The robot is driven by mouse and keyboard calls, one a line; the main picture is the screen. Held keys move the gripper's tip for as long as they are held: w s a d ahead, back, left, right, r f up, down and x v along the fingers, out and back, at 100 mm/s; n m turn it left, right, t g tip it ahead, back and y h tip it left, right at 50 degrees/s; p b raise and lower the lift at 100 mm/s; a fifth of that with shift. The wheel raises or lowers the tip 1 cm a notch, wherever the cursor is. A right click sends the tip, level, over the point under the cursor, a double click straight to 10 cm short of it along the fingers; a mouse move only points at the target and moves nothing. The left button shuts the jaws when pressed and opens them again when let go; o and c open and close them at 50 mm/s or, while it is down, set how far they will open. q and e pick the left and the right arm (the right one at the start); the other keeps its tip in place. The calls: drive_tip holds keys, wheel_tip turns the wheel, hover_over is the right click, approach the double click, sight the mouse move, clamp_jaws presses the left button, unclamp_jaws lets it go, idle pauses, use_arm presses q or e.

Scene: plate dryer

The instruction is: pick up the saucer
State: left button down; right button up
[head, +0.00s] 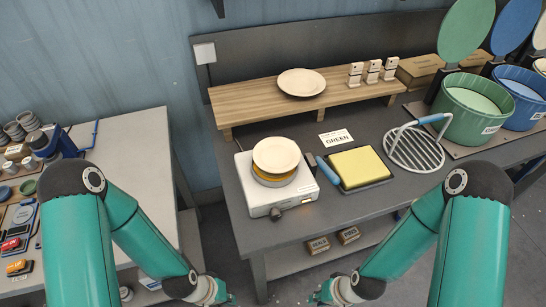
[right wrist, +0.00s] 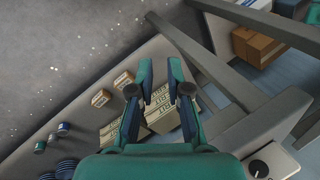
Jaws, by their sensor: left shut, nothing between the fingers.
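Two pale round dishes are in the head view, and I cannot tell which is the saucer. One cream dish (head: 301,82) lies on the wooden shelf. Another cream dish (head: 276,154) sits on top of a yellow-and-grey round piece on the white appliance. My left gripper (head: 224,299) is at the bottom edge, partly cut off, shut and empty. My right gripper (head: 318,297) is also low at the bottom edge, away from both dishes. In the right wrist view its fingers (right wrist: 160,78) are apart with nothing held between them.
The white appliance (head: 252,198) stands at the dark table's left end. Beside it are a yellow pad (head: 358,168), a wire rack (head: 416,150) and a GREEN card (head: 336,138). Green (head: 474,112) and blue bins stand at right. Small boxes (head: 318,245) lie on the lower shelf.

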drive_tip(key=n+t+y+b, duration=0.1)
drive_tip(key=n+t+b, duration=1.05)
drive_tip(key=n, duration=1.35)
approach(287, 170)
drive_tip(key=shift+g, duration=0.55)
drive_tip(key=shift+b+x, duration=2.9)
drive_tip(key=shift+x, duration=2.2)
drive_tip(key=shift+w+r, duration=0.1)
drive_tip(key=shift+r, duration=0.1)
